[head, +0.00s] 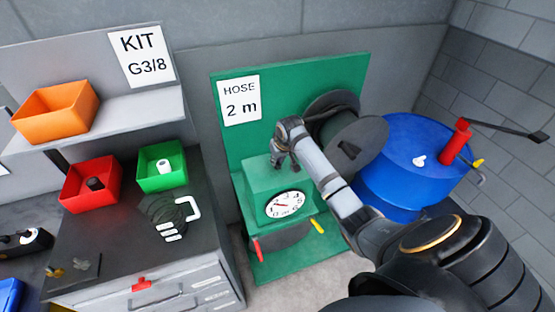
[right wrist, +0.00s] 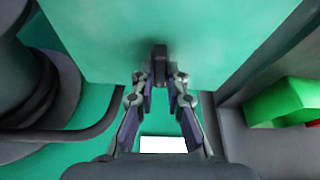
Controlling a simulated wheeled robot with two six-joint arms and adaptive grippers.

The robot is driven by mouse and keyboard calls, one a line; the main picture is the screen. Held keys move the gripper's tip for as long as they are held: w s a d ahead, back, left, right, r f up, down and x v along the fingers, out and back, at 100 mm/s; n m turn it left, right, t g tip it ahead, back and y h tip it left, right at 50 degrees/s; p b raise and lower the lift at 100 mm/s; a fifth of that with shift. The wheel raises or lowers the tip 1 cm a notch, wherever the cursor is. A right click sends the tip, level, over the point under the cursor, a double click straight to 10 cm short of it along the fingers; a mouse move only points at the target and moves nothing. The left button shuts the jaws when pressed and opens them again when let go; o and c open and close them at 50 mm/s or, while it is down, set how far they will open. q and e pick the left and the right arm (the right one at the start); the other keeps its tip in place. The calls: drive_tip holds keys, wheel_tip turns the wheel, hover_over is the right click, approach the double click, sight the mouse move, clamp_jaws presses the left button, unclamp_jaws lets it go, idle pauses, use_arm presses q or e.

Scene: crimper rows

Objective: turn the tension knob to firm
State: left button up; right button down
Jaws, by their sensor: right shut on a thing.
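The hose station is a green stand with a green box (head: 262,180) that carries a round white dial (head: 285,205) on its front. My right gripper (head: 284,160) is at the top of this box, its arm coming in from the right. In the right wrist view the gripper (right wrist: 160,82) points at the green box face (right wrist: 215,40), with its fingertips closed on a small dark knob (right wrist: 160,58). The knob's pointer or marks cannot be made out. In the head view the gripper hides the knob. My left gripper is not in view.
A dark hose reel (head: 345,135) stands right beside the gripper, and a blue drum (head: 405,165) is further right. A red lever (head: 257,248) and a yellow one (head: 317,226) stick out below the dial. A cabinet with a red bin (head: 75,195) and a green bin (head: 150,182) stands left.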

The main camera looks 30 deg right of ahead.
drive_tip(key=m+h, duration=0.1)
drive_tip(key=m, duration=0.2)
drive_tip(key=m+h, duration=0.1)
drive_tip(key=m, duration=0.2)
drive_tip(key=shift+w+a+r+g, duration=0.15)
drive_tip(key=shift+w+r+g, duration=0.05)
drive_tip(key=shift+g, duration=0.2)
drive_tip(key=m+g, duration=0.1)
drive_tip(key=m, duration=0.2)
drive_tip(key=m+h, duration=0.1)
drive_tip(key=m, duration=0.1)
drive_tip(key=shift+w+a+m+g+h, duration=0.1)
drive_tip(key=shift+w+m+g+h, duration=0.05)
drive_tip(key=shift+m+g+h, duration=0.2)
drive_tip(key=m+g+b, duration=0.1)
drive_tip(key=m, duration=0.2)
drive_tip(key=shift+m+g, duration=0.25)
drive_tip(key=shift+m, duration=0.1)
drive_tip(key=shift+w+m+g+b, duration=0.15)
drive_tip(key=shift+m+g+b, duration=0.6)
drive_tip(key=shift+m, duration=1.05)
drive_tip(key=c, duration=1.4)
unclamp_jaws()
drive_tip(key=shift+f, duration=0.1)
drive_tip(key=shift+o, duration=0.2)
